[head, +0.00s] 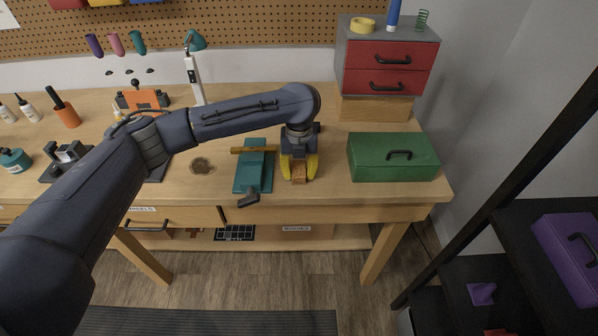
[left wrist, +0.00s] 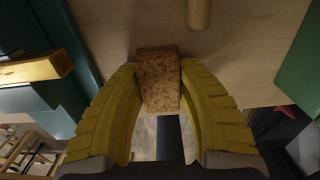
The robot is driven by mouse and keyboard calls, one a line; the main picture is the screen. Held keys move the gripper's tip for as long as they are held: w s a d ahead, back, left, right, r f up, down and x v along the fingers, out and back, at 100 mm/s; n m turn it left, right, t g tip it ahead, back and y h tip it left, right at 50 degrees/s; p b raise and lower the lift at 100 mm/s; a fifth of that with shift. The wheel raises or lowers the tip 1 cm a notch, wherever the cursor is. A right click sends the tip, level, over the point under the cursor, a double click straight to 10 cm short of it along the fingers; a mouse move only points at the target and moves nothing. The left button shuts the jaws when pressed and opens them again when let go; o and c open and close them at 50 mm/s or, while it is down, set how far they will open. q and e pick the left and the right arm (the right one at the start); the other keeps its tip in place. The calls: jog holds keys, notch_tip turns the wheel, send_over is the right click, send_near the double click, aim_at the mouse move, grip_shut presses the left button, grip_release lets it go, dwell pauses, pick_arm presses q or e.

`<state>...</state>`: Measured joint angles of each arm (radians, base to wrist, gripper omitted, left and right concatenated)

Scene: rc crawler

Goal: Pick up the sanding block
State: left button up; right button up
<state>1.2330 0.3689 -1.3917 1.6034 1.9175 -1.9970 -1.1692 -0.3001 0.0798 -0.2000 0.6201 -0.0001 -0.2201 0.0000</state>
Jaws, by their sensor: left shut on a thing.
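The sanding block (left wrist: 158,82) is a small brown, cork-like block. In the left wrist view it sits between the yellow fingertips of my left gripper (left wrist: 158,85), which are shut on its sides. In the head view my left gripper (head: 299,168) points down over the front right of the workbench, and the block (head: 299,174) shows between its fingers. Whether the block touches the bench top cannot be told. My right gripper is in neither view.
A red drawer cabinet (head: 388,67) is behind. The bench's front edge (head: 330,205) is just below the gripper.

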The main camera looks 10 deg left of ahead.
aim_at(299, 168)
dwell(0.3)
pick_arm(q)
notch_tip(299, 168, up, 20)
dwell(0.7)
jog(key=o, duration=0.5)
jog(key=c, duration=0.5)
